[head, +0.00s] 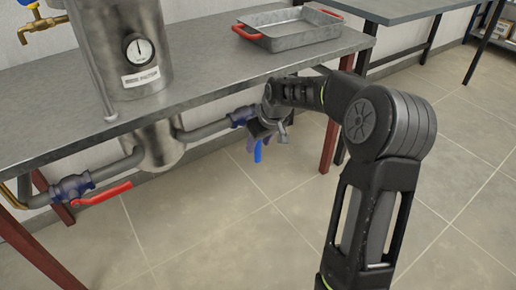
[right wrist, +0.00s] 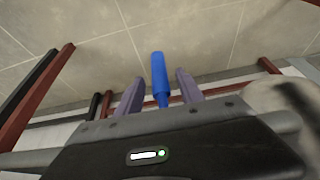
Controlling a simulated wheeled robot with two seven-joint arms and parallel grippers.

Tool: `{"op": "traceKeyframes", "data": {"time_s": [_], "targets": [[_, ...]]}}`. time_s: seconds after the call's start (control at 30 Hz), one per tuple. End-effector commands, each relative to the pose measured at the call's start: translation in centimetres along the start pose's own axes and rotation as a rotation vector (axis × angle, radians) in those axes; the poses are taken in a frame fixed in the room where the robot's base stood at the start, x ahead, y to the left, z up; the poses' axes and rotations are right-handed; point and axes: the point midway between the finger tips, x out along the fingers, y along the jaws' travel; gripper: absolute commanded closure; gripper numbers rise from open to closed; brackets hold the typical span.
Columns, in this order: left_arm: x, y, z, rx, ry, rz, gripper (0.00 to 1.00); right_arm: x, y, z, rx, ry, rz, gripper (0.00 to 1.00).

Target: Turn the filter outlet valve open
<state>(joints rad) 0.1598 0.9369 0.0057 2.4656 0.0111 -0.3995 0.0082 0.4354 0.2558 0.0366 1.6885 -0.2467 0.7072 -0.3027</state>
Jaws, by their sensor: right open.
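The valve with the blue handle (head: 258,151) sits on the pipe to the right of the steel vessel, below the table edge. Its handle hangs downward, and the valve body (head: 240,117) is partly hidden by my right gripper. My right gripper (head: 262,143) is at this handle. In the right wrist view, the blue handle (right wrist: 160,78) lies between the two open fingers (right wrist: 155,95), with a gap visible on each side. The steel vessel (head: 118,40) has a gauge and a label too small to read surely. My left gripper is not in view.
A second valve with a red handle (head: 102,194) is on the pipe at the left. The grey table (head: 200,85) overhangs the pipes, with a metal tray (head: 300,32) on top. A red table leg (head: 330,145) stands right of my gripper. The floor in front is clear.

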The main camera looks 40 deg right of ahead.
Motion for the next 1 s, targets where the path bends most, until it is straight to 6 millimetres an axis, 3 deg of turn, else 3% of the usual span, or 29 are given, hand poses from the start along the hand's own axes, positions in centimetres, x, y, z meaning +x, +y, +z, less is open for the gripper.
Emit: {"op": "traceKeyframes", "data": {"time_s": [0.13, 0.43, 1.0], "targets": [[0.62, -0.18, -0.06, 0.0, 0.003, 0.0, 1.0, 1.35, 0.01, 0.02, 0.0, 0.0, 0.0, 0.55], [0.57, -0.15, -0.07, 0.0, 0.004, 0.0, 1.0, 1.4, 0.0, -0.05, 0.0, 0.001, 0.0, 0.56], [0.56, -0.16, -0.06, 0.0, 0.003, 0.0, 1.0, 1.38, -0.01, -0.04, 0.0, 0.001, 0.0, 1.0]]}}
